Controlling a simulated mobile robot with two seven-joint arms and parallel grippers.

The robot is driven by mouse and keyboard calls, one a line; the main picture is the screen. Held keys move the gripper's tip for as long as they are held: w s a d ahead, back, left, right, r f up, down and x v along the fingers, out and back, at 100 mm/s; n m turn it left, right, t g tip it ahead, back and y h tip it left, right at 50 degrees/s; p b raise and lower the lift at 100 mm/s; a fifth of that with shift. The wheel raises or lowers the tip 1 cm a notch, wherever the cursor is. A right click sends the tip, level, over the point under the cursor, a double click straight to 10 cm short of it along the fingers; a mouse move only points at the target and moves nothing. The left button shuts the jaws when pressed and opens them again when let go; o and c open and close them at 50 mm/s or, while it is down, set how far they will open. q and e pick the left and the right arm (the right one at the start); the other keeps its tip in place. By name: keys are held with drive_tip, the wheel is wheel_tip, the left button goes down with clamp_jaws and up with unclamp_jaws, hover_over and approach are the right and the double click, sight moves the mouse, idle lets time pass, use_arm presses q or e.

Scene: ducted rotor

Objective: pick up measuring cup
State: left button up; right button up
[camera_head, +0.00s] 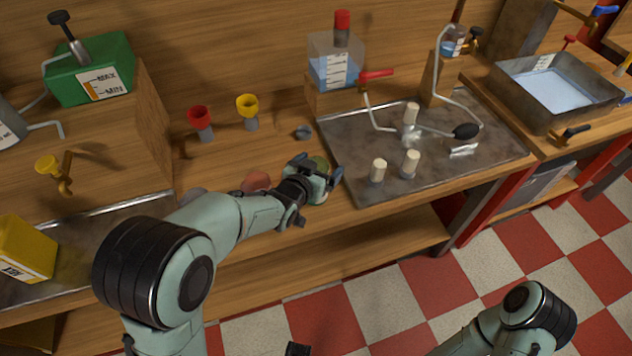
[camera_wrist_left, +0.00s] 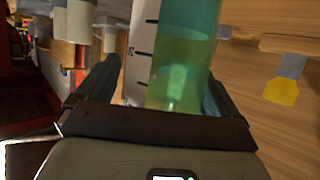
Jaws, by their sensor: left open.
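The measuring cup (camera_wrist_left: 182,62) is a clear, green-tinted vessel with a white scale and black marks, seen close up in the left wrist view. In the head view a small green part of it (camera_head: 320,164) shows behind my left gripper (camera_head: 320,180), at the front of the wooden bench. The gripper is open, with one finger on each side of the cup in the left wrist view (camera_wrist_left: 160,95). I cannot tell whether the fingers touch it. The cup's lower part is hidden by the gripper. Only part of my right arm shows clearly, at the bottom right.
A metal tray (camera_head: 352,186) with several pale pegs stands just right of the gripper. A reddish round thing (camera_head: 256,181) lies left of the gripper. A bottle of blue liquid (camera_head: 335,68) stands at the back.

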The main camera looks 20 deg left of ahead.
use_arm(q)
drive_tip(key=c, duration=1.2)
drive_tip(key=shift+r, duration=0.15)
